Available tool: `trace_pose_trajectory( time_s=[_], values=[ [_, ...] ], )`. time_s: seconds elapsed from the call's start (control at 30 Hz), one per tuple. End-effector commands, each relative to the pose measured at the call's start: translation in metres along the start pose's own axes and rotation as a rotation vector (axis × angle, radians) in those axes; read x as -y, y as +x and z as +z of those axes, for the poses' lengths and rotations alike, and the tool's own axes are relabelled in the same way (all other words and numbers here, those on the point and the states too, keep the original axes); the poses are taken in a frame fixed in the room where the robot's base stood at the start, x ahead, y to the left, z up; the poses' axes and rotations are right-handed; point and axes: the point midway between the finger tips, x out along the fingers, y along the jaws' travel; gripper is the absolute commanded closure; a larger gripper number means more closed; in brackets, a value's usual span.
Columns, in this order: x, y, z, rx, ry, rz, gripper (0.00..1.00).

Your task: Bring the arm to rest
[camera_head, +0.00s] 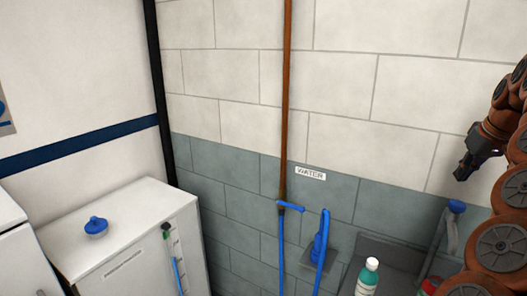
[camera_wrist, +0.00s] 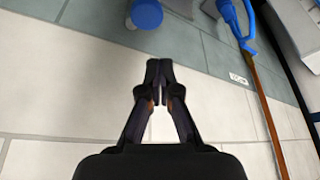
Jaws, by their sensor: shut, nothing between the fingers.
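My gripper (camera_head: 466,172) is at the right of the head view, raised on my folded brown arm in front of the wall. In the wrist view, my gripper (camera_wrist: 159,66) shows from behind with its two dark fingertips together. It is shut and nothing is held. A blue knob-like cap (camera_head: 456,206) stands below and near the gripper in the head view. A blue round thing also shows just beyond the fingertips in the wrist view (camera_wrist: 146,13); the gap between cannot be judged.
A copper pipe (camera_head: 286,100) with a blue tap (camera_head: 290,205) and hose runs down the tiled wall. A green-labelled bottle (camera_head: 368,278) and a red-topped thing (camera_head: 431,285) stand low at the right. A white cabinet (camera_head: 125,240) carries a blue lidded object (camera_head: 96,226).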

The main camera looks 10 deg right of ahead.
Motion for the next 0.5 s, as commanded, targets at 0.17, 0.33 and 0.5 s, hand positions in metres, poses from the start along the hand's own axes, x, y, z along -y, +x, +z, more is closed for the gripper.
trace_pose_trajectory(
  time_s=[0.17, 0.33, 0.5],
  values=[
    [0.057, 0.000, -0.008, 0.012, -0.094, -0.043, 1.00],
    [0.118, 0.000, -0.005, 0.027, -0.181, -0.077, 1.00],
    [0.175, 0.002, 0.014, 0.061, -0.252, -0.105, 1.00]
  ],
)
